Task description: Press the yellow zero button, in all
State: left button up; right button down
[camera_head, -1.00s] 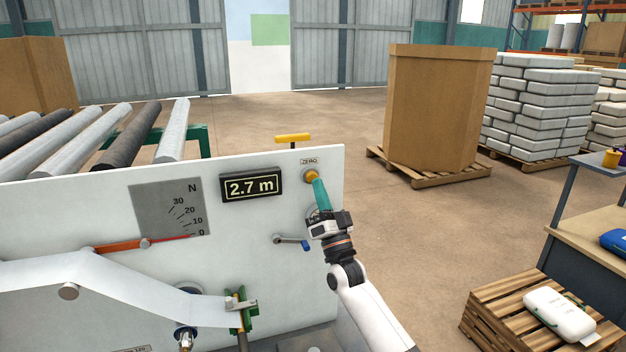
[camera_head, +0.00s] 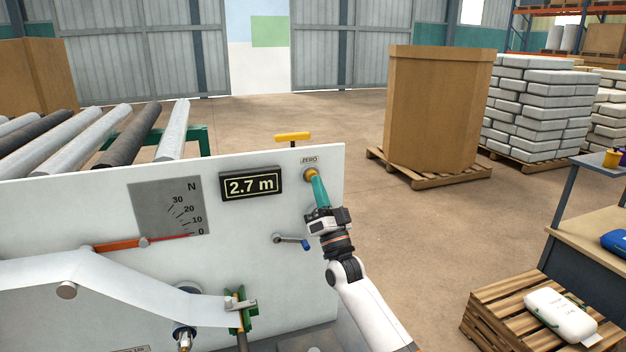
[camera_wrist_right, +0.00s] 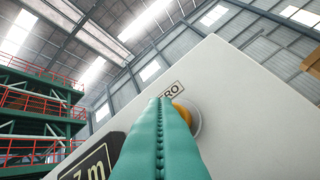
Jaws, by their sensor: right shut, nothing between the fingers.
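The yellow zero button (camera_head: 311,173) sits under the ZERO label at the upper right of the white machine panel (camera_head: 110,215). My right gripper (camera_head: 316,180) is shut and empty, its teal fingertips at the button and covering part of it. In the right wrist view the shut teal fingers (camera_wrist_right: 162,130) hide the left part of the yellow button (camera_wrist_right: 181,114). I cannot tell whether the tips touch it or whether it is pushed in. The display (camera_head: 251,186) reads 2.7 m. My left gripper is not in view.
A small lever with a blue end (camera_head: 306,244) sticks out of the panel below the button, left of my right gripper. A yellow T-handle (camera_head: 293,137) stands behind the panel's top edge. Open floor lies to the right, before a large carton (camera_head: 437,110) on a pallet.

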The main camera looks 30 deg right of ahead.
jog(key=shift+w+d+b, duration=0.15)
jog(key=shift+w+b, duration=0.35)
jog(key=shift+b, duration=0.05)
dwell(0.6)
jog(key=shift+d+r, duration=0.1)
jog(key=shift+r, duration=0.25)
dwell(0.5)
jog(key=shift+s+f, duration=0.1)
jog(key=shift+f, duration=0.1)
jog(key=shift+s+a+f+p, duration=0.2)
jog(key=shift+s+a+p, duration=0.2)
jog(key=shift+s, duration=0.2)
